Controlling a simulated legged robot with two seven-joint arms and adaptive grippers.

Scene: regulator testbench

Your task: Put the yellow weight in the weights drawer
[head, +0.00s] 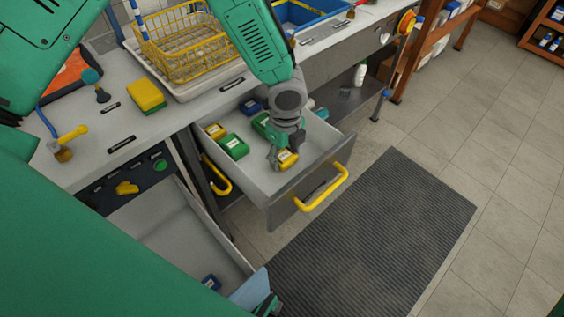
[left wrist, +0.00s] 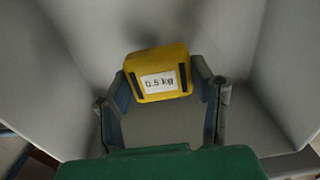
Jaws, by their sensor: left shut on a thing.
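The yellow weight (head: 288,159), labelled 0.5 kg, is between the fingers of my left gripper (head: 279,157). The left wrist view shows the yellow weight (left wrist: 158,75) with a finger against each side and pale drawer walls around it. The weights drawer (head: 325,142) is pulled open under the bench. My left gripper is inside the drawer outline near its front, shut on the weight. I cannot tell whether the weight touches the drawer floor. My right gripper is not clearly visible.
The drawer also holds another yellow weight (head: 215,131), a green weight (head: 233,146) and a blue weight (head: 251,105). A yellow handle (head: 322,190) is on its front. A lower drawer (head: 180,227) stands open at left with a blue block (head: 211,282). A yellow wire basket (head: 180,48) is on the bench.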

